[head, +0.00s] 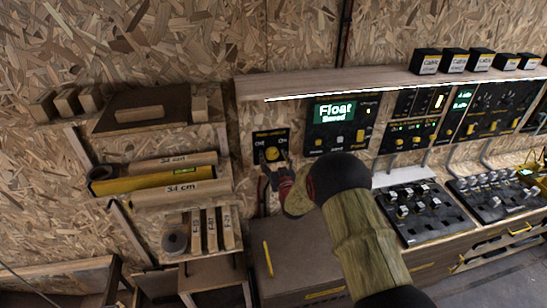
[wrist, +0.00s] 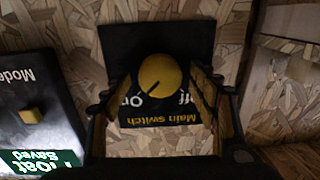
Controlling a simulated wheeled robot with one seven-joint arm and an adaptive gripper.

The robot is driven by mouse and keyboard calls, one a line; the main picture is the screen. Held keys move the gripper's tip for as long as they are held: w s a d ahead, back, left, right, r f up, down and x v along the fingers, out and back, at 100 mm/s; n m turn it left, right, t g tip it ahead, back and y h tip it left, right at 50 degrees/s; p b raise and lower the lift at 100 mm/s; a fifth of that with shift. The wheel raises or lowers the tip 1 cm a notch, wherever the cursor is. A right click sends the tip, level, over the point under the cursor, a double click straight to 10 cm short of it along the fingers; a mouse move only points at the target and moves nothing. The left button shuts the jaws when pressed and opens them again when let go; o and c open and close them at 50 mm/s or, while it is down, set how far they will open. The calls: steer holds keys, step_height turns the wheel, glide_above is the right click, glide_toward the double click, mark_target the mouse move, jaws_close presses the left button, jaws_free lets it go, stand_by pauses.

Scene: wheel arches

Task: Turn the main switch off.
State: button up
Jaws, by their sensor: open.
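The main switch is a round yellow knob (wrist: 160,75) on a black panel (wrist: 158,38), which shows upside down in the wrist view. The knob's dark pointer line runs toward the lower left, on the side of the "On" label; "Off" is on the right. In the head view the knob (head: 272,153) sits on its panel (head: 284,137) on the wall. My gripper (wrist: 160,98) is open, with one finger on each side of the knob. I cannot tell whether either touches it. In the head view my gripper (head: 273,176) is just below the knob, partly hidden by my arm.
A control panel with a lit "Float Saved" display (head: 334,111) is right of the switch. A wooden shelf (head: 330,82) juts out above. Shelves with labelled boards (head: 180,190) are at left. A brown cabinet (head: 300,255) with a yellow pencil-like item (head: 268,258) stands below.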

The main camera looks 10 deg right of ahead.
steer(key=shift+c, duration=0.8)
steer(key=c, duration=1)
steer(key=shift+n+b, duration=0.3)
steer(key=shift+b, duration=0.1)
steer(key=n+b, duration=0.3)
steer(key=b, duration=0.1)
steer(key=shift+f+n, duration=0.15)
steer(key=shift+n, duration=0.15)
steer(key=n+b, duration=0.4)
steer(key=shift+a+b, duration=0.15)
steer(key=shift+b, duration=0.2)
steer(key=n+b, duration=0.4)
steer(key=n, duration=0.1)
steer(key=shift+n, duration=0.3)
steer(key=shift+a+n+h+b, duration=0.1)
steer(key=shift+n+h+b, duration=0.2)
steer(key=shift+n+b, duration=1.3)
steer(key=shift+n, duration=0.4)
